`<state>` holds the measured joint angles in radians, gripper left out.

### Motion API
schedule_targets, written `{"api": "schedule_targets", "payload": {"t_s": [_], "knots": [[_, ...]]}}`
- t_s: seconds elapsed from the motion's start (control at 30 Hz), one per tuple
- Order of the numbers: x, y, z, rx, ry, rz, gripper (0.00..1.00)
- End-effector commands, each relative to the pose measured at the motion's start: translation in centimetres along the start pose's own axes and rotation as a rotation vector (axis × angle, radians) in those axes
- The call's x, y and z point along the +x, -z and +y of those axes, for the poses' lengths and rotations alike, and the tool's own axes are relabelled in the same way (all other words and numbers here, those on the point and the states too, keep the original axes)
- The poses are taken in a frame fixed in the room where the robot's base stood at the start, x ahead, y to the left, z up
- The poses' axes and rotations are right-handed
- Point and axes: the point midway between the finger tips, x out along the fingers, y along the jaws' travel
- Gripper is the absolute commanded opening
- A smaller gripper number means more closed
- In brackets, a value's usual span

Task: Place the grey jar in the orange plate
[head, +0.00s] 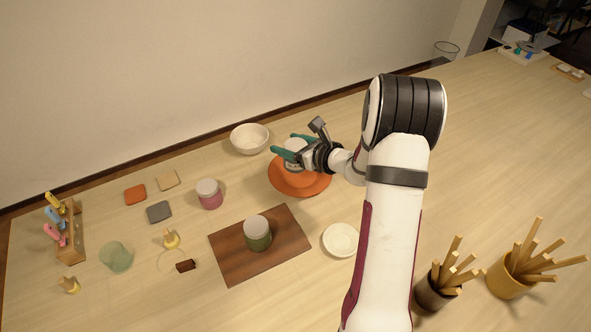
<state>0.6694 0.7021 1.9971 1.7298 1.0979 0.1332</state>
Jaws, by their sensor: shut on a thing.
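The orange plate (311,187) lies on the table near the back middle, partly covered by my gripper. My gripper (290,148), with teal fingers, is over the plate and shut on the grey jar (296,144). The jar's pale top shows between the fingers, and most of its body is hidden by the gripper. The jar looks upright. I cannot tell whether its base touches the plate.
A white bowl (249,138) stands just left of the plate. A pink jar (209,194), a green jar (258,234) on a brown board (227,262) and a white saucer (341,240) are nearby. Stick-filled pots (507,281) stand front right.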

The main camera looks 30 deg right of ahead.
Motion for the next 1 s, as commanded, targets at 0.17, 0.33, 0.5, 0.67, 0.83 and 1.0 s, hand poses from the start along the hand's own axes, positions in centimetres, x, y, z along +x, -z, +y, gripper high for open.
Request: {"api": "schedule_targets", "payload": {"t_s": [0.17,0.33,0.5,0.67,0.83,1.0], "knots": [[-4.7,1.7,-7.6,0.064,0.157,-0.001,0.0],[-6.3,2.5,-10.0,0.087,0.212,0.0,0.0],[-1.7,3.5,-8.3,0.089,0.209,0.002,0.0],[3.3,4.4,-6.5,0.088,0.211,0.001,0.0],[5.9,5.0,-5.7,0.088,0.215,0.0,0.0],[7.3,8.1,-5.7,0.089,0.215,0.002,0.0]]}}
